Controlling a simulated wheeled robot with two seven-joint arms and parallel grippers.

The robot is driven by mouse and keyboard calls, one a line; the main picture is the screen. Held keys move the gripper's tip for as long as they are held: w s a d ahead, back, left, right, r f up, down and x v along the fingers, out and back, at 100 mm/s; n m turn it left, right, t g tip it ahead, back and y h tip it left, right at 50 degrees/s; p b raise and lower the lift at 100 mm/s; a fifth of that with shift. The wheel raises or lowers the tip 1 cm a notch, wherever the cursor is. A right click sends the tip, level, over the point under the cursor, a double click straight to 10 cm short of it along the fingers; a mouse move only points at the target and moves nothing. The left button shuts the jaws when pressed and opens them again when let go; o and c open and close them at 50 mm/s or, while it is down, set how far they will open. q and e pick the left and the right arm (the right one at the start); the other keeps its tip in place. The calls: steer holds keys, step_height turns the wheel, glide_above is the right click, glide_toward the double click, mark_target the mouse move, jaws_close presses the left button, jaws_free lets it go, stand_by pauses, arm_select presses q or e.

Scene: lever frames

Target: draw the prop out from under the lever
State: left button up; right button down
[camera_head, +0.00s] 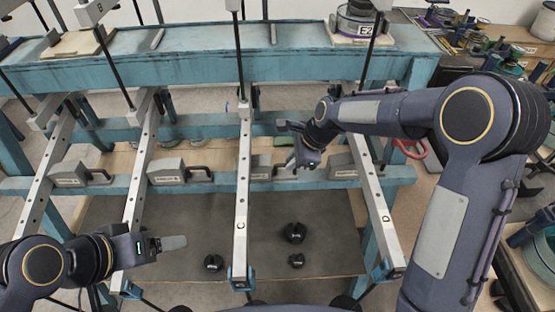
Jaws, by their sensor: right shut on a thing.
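Several long pale levers cross the blue frame, with letters on them; lever C (243,190) is in the middle and lever D (370,195) to its right. Grey props with dark handles sit on the lower blue rail by the levers. The prop by lever C (261,170) lies just right of that lever. My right gripper (307,160) is shut at this prop's handle side; its fingers and wrist hide most of the grip. My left gripper (165,244) is low at the left, away from the props, with a grey finger pointing right; its opening is unclear.
Other props stand by the left levers (70,173) (166,171) and near lever D (343,166). Several black round weights (294,232) lie on the dark mat (180,215). The upper blue beam (190,68) runs behind. A cluttered bench (525,40) is at right.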

steer(key=d, duration=0.6)
steer(key=shift+w+d, duration=0.1)
steer(key=c, duration=1.5)
jaws_free()
steer(key=shift+d, duration=0.15)
steer(key=shift+r, duration=0.1)
steer(key=v, duration=0.7)
steer(key=shift+r, duration=0.3)
